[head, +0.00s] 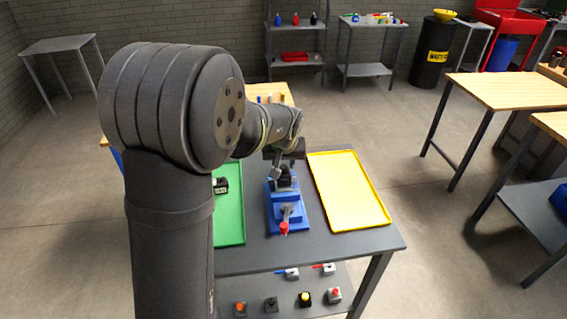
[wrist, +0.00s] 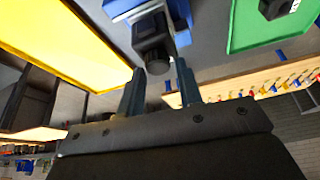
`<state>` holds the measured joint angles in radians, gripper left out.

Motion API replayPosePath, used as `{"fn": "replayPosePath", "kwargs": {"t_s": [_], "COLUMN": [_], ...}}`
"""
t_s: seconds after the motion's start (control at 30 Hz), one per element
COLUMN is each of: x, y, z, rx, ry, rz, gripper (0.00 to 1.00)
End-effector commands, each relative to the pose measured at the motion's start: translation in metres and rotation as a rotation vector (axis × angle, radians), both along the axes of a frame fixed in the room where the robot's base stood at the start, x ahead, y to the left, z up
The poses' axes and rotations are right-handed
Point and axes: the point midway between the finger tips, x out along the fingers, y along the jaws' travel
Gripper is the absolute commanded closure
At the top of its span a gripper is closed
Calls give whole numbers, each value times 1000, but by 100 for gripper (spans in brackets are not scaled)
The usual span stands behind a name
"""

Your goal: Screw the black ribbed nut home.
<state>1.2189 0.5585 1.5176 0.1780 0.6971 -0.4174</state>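My gripper (head: 284,168) is over the back end of a blue vise (head: 287,212) on the grey table. In the wrist view its two fingers (wrist: 159,68) are spread, with a small gap on either side of a black part (wrist: 155,38). The round end of this part lies between the fingertips, and I see no clear contact. The part is held in the vise, which also shows in the wrist view (wrist: 127,8). Its ribs are too small to make out, so I cannot tell whether it is the nut. In the head view my gripper hides much of it.
A green tray (head: 230,228) with a black object (head: 221,185) is left of the vise, partly behind my arm. An empty yellow tray (head: 348,190) is on the right. The vise's red-tipped handle (head: 284,228) points to the front. Several small parts lie on the lower shelf.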

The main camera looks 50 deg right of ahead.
Motion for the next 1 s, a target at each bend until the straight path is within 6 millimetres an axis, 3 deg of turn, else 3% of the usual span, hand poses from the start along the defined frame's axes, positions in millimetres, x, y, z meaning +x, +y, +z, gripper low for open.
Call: {"fn": "replayPosePath", "kwargs": {"t_s": [0.1, 0.27, 0.57, 1.0], "x": [0, 0, 0, 0], "y": [0, 0, 0, 1], "z": [0, 0, 0, 0], "rx": [0, 0, 0, 1], "ry": [0, 0, 2, 2], "rz": [0, 0, -51, -365], "gripper": [71, 100, 100, 100]}}
